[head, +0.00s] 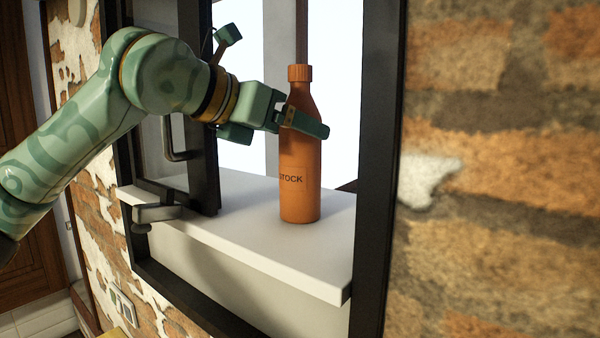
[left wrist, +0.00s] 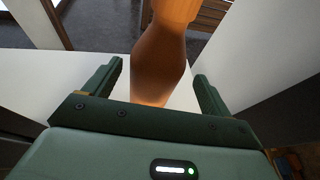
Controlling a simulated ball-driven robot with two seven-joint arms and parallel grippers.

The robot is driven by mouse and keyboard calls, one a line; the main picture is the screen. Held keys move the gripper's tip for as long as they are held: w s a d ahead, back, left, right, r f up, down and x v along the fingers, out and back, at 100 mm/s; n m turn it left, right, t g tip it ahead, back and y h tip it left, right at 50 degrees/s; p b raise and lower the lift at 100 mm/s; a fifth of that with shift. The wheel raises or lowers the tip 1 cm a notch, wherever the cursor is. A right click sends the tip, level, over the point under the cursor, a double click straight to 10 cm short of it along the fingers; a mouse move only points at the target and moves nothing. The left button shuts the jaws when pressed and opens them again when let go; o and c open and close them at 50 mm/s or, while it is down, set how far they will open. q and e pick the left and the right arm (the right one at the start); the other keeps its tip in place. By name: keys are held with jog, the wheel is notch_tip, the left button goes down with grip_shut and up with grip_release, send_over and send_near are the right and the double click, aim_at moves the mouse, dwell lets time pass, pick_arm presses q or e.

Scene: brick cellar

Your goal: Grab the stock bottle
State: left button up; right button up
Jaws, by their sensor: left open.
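The stock bottle (head: 300,185) is orange-brown with a ribbed cap and the word STOCK on its side. It stands upright on a white sill (head: 240,215) in a window opening. My left gripper (head: 305,122) is at the bottle's upper body, with one finger across its front. In the left wrist view the bottle (left wrist: 160,65) rises between the two spread fingers of my left gripper (left wrist: 160,88), with gaps on both sides. The far finger is hidden behind the bottle in the head view. My right gripper is not in view.
A dark window frame (head: 375,180) borders the sill on the right. An opened dark sash (head: 200,150) with a handle stands left of the bottle. A metal latch (head: 155,213) sits at the sill's left end. Brick wall (head: 500,180) fills the right side.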

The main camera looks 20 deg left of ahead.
pick_arm(q)
jog(key=p+x, duration=0.1)
jog(key=x, duration=0.4)
jog(key=shift+w+a+r+p, duration=0.1)
jog(key=shift+w+a+p, duration=0.05)
jog(key=shift+w+p, duration=0.15)
jog(key=shift+s+a, duration=0.1)
jog(key=shift+s, duration=0.1)
jog(key=shift+c, duration=1)
jog(key=c, duration=1.5)
jog(key=shift+r, duration=0.15)
jog(key=shift+c, duration=0.6)
